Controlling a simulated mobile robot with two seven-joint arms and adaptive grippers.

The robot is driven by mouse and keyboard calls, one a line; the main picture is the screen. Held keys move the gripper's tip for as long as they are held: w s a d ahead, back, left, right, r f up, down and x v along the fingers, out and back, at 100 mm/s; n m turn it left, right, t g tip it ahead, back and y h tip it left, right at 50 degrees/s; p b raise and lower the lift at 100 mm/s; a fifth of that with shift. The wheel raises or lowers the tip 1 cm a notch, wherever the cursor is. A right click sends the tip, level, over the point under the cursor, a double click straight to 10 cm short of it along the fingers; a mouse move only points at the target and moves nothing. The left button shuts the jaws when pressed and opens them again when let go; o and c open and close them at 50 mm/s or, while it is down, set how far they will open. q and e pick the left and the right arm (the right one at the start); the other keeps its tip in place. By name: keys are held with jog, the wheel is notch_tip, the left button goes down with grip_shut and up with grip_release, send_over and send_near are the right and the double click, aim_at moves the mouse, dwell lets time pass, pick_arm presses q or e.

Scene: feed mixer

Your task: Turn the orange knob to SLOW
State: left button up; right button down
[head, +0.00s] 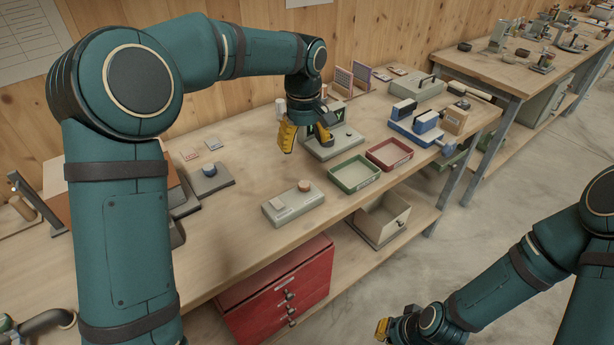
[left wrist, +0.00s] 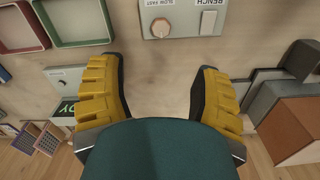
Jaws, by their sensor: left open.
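The orange knob (head: 304,185) is a small round knob on the far right end of a grey control box (head: 293,207) at the bench's front. It also shows at the top of the left wrist view (left wrist: 161,27), beside an upside-down label with SLOW and FAST. Which mark it points to is too small to tell. My left gripper (head: 306,138) has yellow fingers spread apart and empty, above the bench behind the box, apart from the knob. In the left wrist view its fingers (left wrist: 160,88) are wide apart. My right gripper (head: 384,328) is low, off the bench, mostly hidden.
A green tray (head: 335,182) and a red tray (head: 370,158) lie right of the box. A grey device (head: 320,153) stands near my left gripper. A box with a dark blue knob (head: 209,185) is at left. Bare bench lies between it and the control box.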

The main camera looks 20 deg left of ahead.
aim_at(304, 184)
pick_arm(q)
notch_tip(304, 184, down, 13)
jog(key=b, duration=0.3)
jog(key=shift+s, duration=0.15)
grip_shut()
